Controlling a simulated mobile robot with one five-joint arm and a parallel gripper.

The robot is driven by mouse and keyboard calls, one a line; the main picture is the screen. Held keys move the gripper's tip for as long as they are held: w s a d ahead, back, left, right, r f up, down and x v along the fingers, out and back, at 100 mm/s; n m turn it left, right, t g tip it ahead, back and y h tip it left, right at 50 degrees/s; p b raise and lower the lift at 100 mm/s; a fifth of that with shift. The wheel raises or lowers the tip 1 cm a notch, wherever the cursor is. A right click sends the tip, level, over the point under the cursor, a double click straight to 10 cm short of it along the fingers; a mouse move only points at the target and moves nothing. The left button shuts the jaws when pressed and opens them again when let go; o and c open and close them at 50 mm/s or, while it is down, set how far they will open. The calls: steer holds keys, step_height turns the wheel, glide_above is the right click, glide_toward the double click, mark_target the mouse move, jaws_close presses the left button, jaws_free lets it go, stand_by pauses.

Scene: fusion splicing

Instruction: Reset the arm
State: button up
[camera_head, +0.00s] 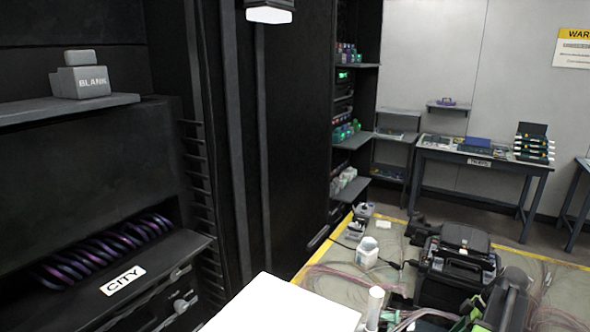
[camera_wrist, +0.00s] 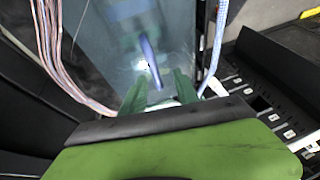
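My gripper (camera_wrist: 159,92) shows in the wrist view with its two green fingers apart. A blue strip-like piece (camera_wrist: 148,58) shows beyond the gap between the fingers, in front of a pale bluish surface; I cannot tell how far off it is, and nothing is seen clamped. In the head view my arm is at the lower right, beside a black splicer-like machine (camera_head: 458,262) on the yellow-edged work mat; the fingertips are not clear there.
Pinkish cables (camera_wrist: 62,55) hang left of my gripper and a pale braided cable (camera_wrist: 217,45) right. A black slotted panel (camera_wrist: 268,100) is close on the right. A white container (camera_head: 368,252) stands on the mat. A dark rack with a CITY label (camera_head: 123,280) fills the left.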

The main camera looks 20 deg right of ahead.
steer(key=r+p, duration=0.2)
steer(key=r, duration=0.1)
steer(key=r+p, duration=0.2)
steer(key=shift+w+a, duration=0.25)
steer(key=shift+a, duration=0.05)
steer(key=w+a+r+m+t+h+p, duration=0.1)
steer(key=w+a+r+m+p, duration=0.2)
steer(key=w+a, duration=0.4)
steer(key=shift+w+r+p, duration=0.6)
steer(key=shift+w+r, duration=0.05)
steer(key=shift+w, duration=0.05)
steer(key=shift+a+f, duration=0.1)
